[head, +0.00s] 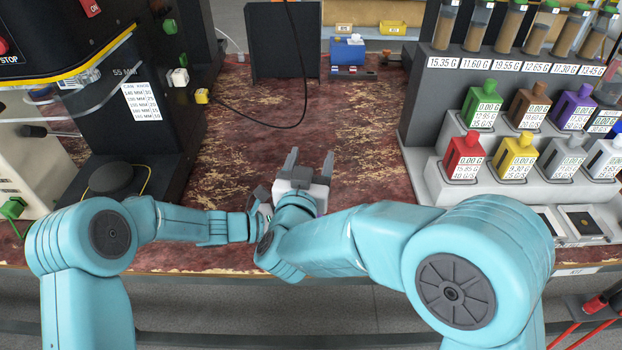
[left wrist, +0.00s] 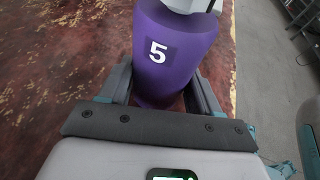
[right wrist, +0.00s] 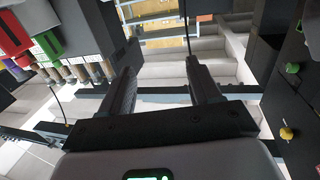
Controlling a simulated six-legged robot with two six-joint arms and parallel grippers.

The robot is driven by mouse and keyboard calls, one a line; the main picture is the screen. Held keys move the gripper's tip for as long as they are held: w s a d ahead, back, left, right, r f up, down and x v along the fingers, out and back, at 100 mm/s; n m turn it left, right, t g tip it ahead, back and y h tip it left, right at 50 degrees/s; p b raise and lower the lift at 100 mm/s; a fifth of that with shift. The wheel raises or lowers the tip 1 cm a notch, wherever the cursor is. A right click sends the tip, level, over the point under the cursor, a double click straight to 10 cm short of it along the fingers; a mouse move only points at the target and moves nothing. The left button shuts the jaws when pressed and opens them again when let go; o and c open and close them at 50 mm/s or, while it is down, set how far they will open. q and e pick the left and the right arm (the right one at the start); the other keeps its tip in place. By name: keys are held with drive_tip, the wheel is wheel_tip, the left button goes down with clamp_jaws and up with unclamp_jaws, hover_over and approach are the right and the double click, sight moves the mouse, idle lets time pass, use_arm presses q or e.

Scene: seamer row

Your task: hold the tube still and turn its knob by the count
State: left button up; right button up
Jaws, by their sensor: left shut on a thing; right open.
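A purple tube (left wrist: 172,50) with a white number 5 stands between the fingers of my left gripper (left wrist: 160,78), which is shut on it. A pale part (left wrist: 186,4) at the tube's upper end is cut off by the frame edge; I cannot tell whether it is the knob. In the head view my left gripper (head: 259,197) is partly hidden by my right arm, and I cannot make out the tube there. My right gripper (head: 310,164) is open and points away over the table. In the right wrist view its open fingers (right wrist: 159,67) have nothing between them.
The worn red table (head: 355,145) is clear ahead of the grippers. A black machine (head: 140,130) stands at the left. A stepped rack (head: 435,160) of coloured, labelled bottles stands at the right. A dark panel (head: 285,50) with a hanging cable stands at the back.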

drive_tip(key=shift+r, duration=1)
